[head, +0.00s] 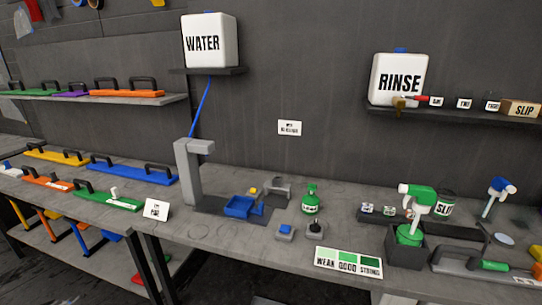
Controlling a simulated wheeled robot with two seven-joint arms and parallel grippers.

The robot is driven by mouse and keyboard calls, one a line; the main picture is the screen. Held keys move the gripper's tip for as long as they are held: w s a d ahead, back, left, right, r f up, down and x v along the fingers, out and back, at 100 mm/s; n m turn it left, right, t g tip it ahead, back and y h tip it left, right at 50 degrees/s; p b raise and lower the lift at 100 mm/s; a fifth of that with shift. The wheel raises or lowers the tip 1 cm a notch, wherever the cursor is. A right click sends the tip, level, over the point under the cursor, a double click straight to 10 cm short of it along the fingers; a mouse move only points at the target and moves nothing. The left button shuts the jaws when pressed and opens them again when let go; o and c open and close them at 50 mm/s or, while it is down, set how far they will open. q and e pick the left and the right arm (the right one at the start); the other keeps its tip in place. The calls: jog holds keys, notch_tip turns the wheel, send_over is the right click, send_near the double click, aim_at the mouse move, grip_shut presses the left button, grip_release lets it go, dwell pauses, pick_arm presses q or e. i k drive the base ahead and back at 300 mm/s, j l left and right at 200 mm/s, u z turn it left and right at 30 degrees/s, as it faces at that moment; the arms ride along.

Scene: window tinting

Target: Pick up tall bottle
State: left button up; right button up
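A green bottle with a white and green spray head (416,195) stands upright in a dark box on the right of the bench and is the tallest bottle in view. Its lower part is hidden by the box. A smaller green bottle (310,203) with a label stands upright near the middle of the bench. A blue and white spray head (497,188) shows at the far right, tilted. No label names a tall bottle, so I cannot tell for certain which one is meant. Neither of my grippers is in view.
The dark box (405,255) stands near the bench's front edge, beside a WEAK GOOD STRONG sign (348,263). A grey post (189,180) and blue tray (240,207) stand left of centre. WATER (209,42) and RINSE (398,78) tanks sit on wall shelves.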

aim_at(412, 229)
jog(key=l+z, duration=0.2)
jog(key=l, duration=0.25)
jog(key=i+l+z, duration=0.25)
jog(key=l, duration=0.15)
jog(key=l+z, duration=0.2)
jog(key=l, duration=0.2)
jog(key=j+z, duration=0.1)
jog(key=z, duration=0.9)
